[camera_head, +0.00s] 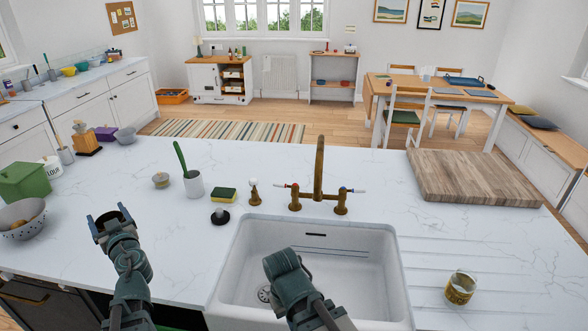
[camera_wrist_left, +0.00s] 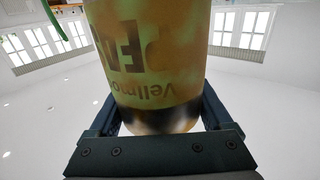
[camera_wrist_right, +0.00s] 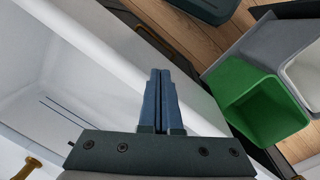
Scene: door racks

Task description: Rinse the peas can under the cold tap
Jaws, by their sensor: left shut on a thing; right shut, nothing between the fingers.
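My left gripper (camera_head: 110,215) is over the counter, left of the sink. In the left wrist view it is shut on a can (camera_wrist_left: 155,70) with a yellow-green label. The lettering is upside down and partly cut off, and one metal end is near the palm. In the head view the can hardly shows. My right gripper (camera_head: 284,264) is over the sink (camera_head: 235,290), shut and empty, as its fingers (camera_wrist_right: 160,80) show. The brass tap (camera_head: 319,170) stands behind the sink. Its right handle (camera_head: 345,191) has a blue end and its left handle a red end.
An open yellow-labelled can (camera_head: 460,288) stands on the draining area right of the sink. A wooden board (camera_head: 470,178) lies behind it. A sponge (camera_head: 223,195), a brush pot (camera_head: 194,184) and a colander (camera_head: 22,220) stand on the left. Green and grey bins (camera_wrist_right: 260,100) are below the counter.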

